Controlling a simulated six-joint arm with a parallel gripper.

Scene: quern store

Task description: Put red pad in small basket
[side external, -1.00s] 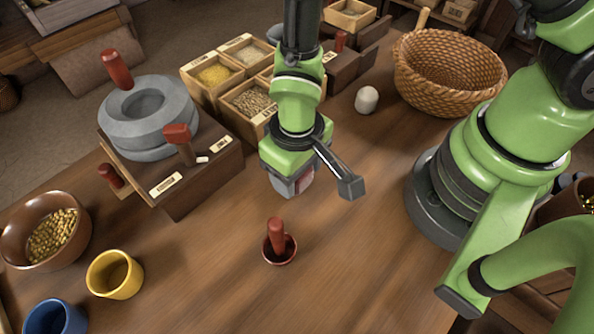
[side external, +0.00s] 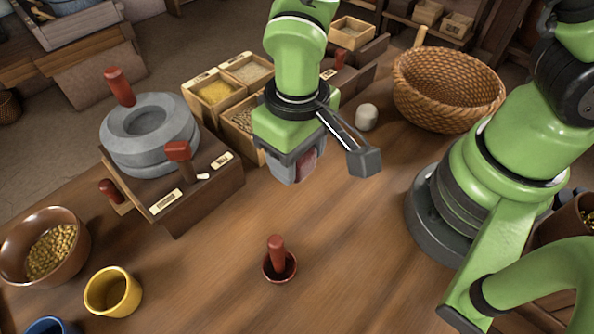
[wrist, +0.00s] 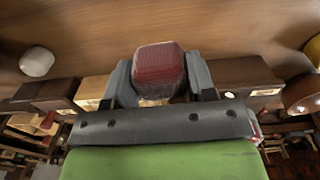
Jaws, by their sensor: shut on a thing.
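My gripper (side external: 294,168) is above the middle of the table, shut on the red pad (side external: 308,163). In the wrist view the red pad (wrist: 159,70) sits between the two grey fingers of my gripper (wrist: 158,88), clear of the table. A woven basket (side external: 447,88) stands at the back right of the table, apart from my gripper; its inside looks empty from here. No other basket shows on the table.
A stone quern (side external: 150,137) on a wooden block stands at the left. Wooden grain boxes (side external: 214,95) are behind my gripper. A white knob-like object (side external: 366,117) stands left of the basket. A small red cup with a pestle (side external: 279,267), a yellow cup (side external: 113,292) and a bowl (side external: 45,245) stand in front.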

